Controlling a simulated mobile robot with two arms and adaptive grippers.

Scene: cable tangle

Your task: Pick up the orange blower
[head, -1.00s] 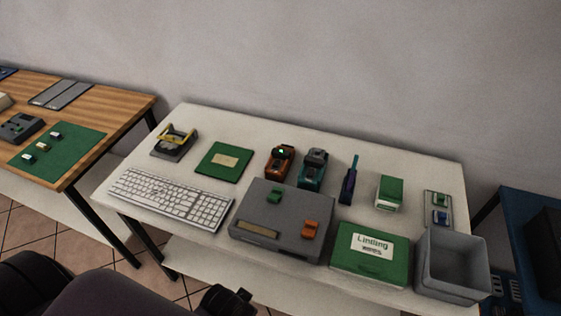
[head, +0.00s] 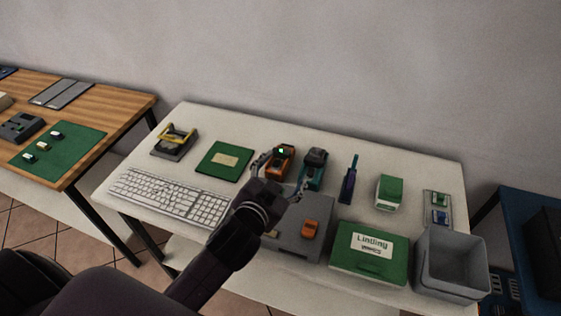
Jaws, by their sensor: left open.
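An orange and black device with a small green light, which looks like the orange blower (head: 283,157), stands upright at the back middle of the white table. A similar teal and dark device (head: 315,168) stands just right of it. My left gripper (head: 278,172) is open, with one finger left of the orange device and the other near the teal one. I cannot tell whether the fingers touch either. My right gripper does not show.
A grey box with an orange block (head: 310,229) on top lies under my arm.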

